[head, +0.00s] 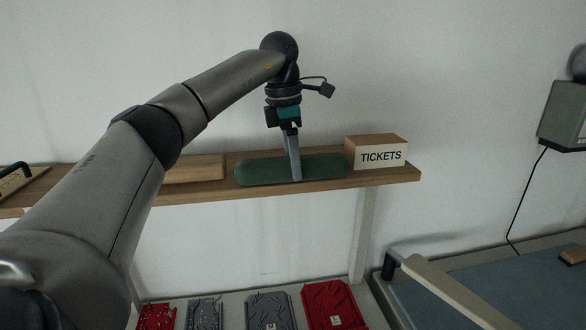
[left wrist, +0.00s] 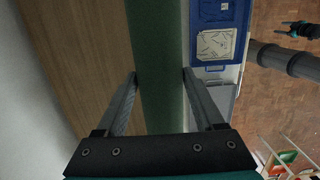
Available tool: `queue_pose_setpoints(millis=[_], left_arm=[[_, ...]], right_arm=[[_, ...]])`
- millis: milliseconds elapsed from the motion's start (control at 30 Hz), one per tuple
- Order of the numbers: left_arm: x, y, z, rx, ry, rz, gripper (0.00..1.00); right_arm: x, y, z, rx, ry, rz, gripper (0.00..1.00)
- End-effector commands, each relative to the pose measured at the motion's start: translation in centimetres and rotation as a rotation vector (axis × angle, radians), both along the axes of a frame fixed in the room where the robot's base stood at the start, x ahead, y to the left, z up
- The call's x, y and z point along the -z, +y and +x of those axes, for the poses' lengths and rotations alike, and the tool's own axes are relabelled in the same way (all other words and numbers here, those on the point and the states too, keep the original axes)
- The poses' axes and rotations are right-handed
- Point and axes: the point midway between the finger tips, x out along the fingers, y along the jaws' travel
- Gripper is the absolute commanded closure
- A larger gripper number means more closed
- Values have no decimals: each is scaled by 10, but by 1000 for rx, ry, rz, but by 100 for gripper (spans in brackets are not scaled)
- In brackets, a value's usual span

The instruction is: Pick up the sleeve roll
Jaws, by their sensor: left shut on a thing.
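The sleeve roll (head: 262,171) is a long dark green roll with rounded ends, lying along the wooden shelf in the head view. My left gripper (head: 296,178) reaches down from above and is shut on it, a little right of its middle. In the left wrist view the roll (left wrist: 158,60) runs between the two fingers of the gripper (left wrist: 159,76), one on each side. The roll appears to be at shelf height; I cannot tell whether it touches the shelf.
The wooden shelf (head: 400,177) carries a box marked TICKETS (head: 381,155) close to the roll's right end and a wooden board (head: 197,169) to its left. Red (head: 330,304) and grey (head: 268,311) pieces lie below. A blue-grey board (head: 520,290) is at lower right.

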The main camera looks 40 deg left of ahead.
Motion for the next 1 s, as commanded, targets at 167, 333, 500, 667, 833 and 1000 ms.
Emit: queue_pose_setpoints(millis=[167, 333, 500, 667, 833, 1000], left_arm=[[0, 0, 0, 1, -1, -1, 75], [-1, 0, 0, 1, -1, 0, 94], [-1, 0, 0, 1, -3, -1, 100], [-3, 0, 1, 1, -4, 0, 100], [-23, -1, 2, 0, -8, -1, 100], [-61, -1, 1, 0, -7, -1, 100]], right_arm=[[0, 0, 0, 0, 0, 1, 39], [0, 1, 0, 0, 0, 1, 39], [0, 1, 0, 0, 0, 1, 39], [0, 1, 0, 0, 0, 1, 39], [3, 1, 0, 0, 0, 1, 39], [2, 0, 0, 1, 0, 1, 39]])
